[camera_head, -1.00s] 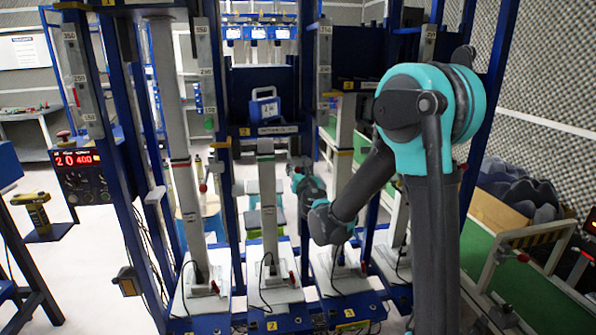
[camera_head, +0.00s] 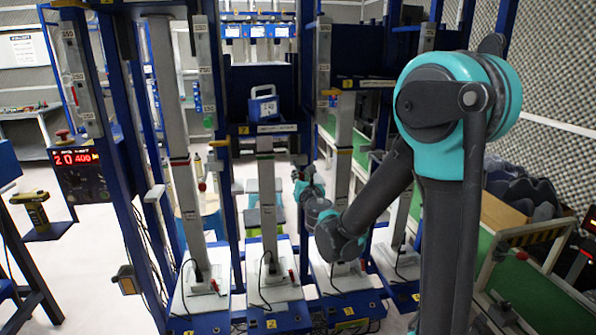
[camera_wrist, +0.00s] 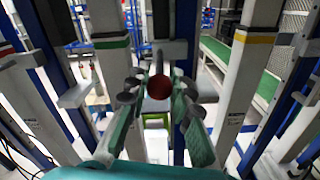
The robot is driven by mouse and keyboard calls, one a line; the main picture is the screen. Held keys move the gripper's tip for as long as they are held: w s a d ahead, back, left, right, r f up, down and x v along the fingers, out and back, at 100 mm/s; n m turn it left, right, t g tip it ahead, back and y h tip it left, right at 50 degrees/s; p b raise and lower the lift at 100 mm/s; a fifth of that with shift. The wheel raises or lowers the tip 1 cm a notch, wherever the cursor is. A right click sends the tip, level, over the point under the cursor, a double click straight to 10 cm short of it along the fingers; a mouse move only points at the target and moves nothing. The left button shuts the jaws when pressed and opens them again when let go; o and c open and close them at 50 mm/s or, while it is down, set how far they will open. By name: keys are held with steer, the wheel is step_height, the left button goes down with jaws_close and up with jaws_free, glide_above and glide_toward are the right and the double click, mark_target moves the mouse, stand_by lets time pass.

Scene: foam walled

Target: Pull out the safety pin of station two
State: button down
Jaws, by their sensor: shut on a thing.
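My gripper (camera_wrist: 158,92) is shut on a red round knob (camera_wrist: 158,87), seen between the fingertips in the wrist view. It looks like the head of the safety pin; the shaft is hidden. In the head view my gripper (camera_head: 303,180) is small, right of the station two column (camera_head: 267,195) with the green band; the knob cannot be made out there. In the wrist view that column (camera_wrist: 115,75) stands to the left, apart from the fingers. The yellow-banded column (camera_wrist: 247,70) stands to the right.
Station one's column (camera_head: 187,200) has a red-topped handle (camera_head: 202,186) beside it. White base plates (camera_head: 270,290) with red levers and cables lie below. A blue weight block (camera_head: 263,104) sits on the shelf behind. A green conveyor (camera_head: 520,270) runs at the right.

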steer(key=shift+v, duration=1.3)
steer(key=c, duration=1.3)
jaws_free()
steer(key=shift+s, duration=0.1)
steer(key=v, duration=1.2)
